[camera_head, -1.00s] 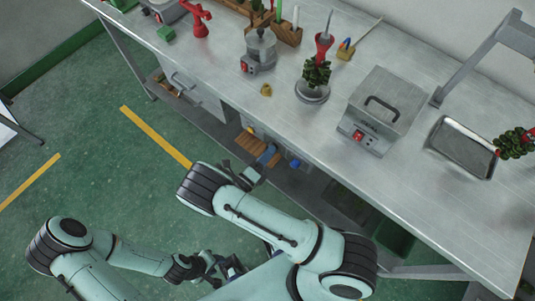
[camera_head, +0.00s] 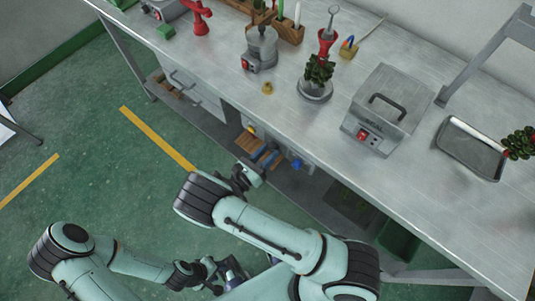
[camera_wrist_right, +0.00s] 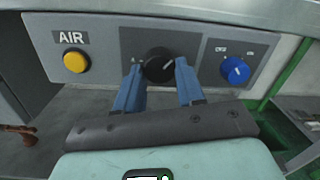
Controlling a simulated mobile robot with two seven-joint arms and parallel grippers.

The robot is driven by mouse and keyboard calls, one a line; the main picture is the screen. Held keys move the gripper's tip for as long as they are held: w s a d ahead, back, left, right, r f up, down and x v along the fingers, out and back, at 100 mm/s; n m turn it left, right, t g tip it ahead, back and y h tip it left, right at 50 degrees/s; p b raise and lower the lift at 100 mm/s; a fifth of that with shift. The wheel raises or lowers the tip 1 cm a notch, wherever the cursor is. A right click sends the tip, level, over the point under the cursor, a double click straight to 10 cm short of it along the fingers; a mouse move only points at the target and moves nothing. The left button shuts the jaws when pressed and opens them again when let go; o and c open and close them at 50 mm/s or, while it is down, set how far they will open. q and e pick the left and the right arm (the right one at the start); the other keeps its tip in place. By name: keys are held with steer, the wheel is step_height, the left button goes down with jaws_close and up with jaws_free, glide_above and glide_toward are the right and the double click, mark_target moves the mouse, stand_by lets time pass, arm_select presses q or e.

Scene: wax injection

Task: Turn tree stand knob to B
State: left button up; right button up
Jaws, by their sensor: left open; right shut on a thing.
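In the head view the right gripper (camera_head: 265,156) is at the bench's front panel, and the knob is hidden there. My left gripper (camera_head: 218,273) is open, low in front of my body, away from the bench.
A yellow AIR button (camera_wrist_right: 76,62) is left of the black knob, a blue knob (camera_wrist_right: 235,70) right of it. Above is the metal bench top (camera_head: 320,135), carrying a grey box with a handle (camera_head: 388,108), a tray (camera_head: 470,150) and a green wax tree (camera_head: 319,71).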

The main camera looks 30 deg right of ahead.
steer(key=m+b, duration=0.1)
steer(key=m, duration=0.4)
steer(key=shift+w+a+m, duration=0.1)
steer(key=shift+m, duration=0.3)
steer(key=shift+r+m+g+b, duration=0.1)
steer(key=shift+m+g+b, duration=0.5)
steer(key=shift+m, duration=1.6)
steer(key=o, duration=1)
steer(key=shift+t, duration=0.3)
steer(key=shift+o, duration=0.2)
steer(key=b+v, duration=0.1)
steer(key=v, duration=1.2)
steer(key=shift+a+r, duration=0.2)
steer(key=shift+r, duration=0.05)
steer(key=shift+d+f, duration=0.1)
